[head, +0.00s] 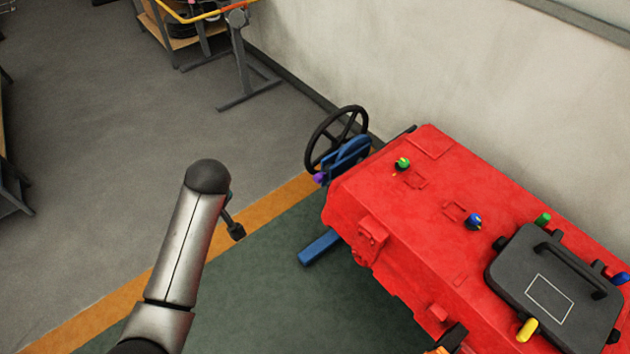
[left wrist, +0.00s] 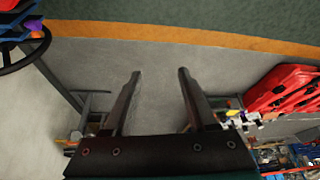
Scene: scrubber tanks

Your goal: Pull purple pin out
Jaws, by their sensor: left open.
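The purple pin (head: 319,178) is a small purple knob by the blue bracket (head: 346,155) at the near left end of the red tank (head: 430,215), next to the black handwheel (head: 322,135). In the left wrist view the purple pin (left wrist: 35,26) shows at the top left, near the blue part and the wheel. My left gripper (left wrist: 159,73) is open and empty, its two dark fingers apart over the grey floor. It is clear of the pin. In the head view my left arm largely hides it. My right gripper is not in view.
The red tank carries a green knob (head: 403,163), a blue knob (head: 473,221) and a black lid (head: 552,290) with a handle. A blue foot (head: 320,247) sticks out low at its left. Open floor (head: 110,180) lies left of the tank; a pale wall stands behind.

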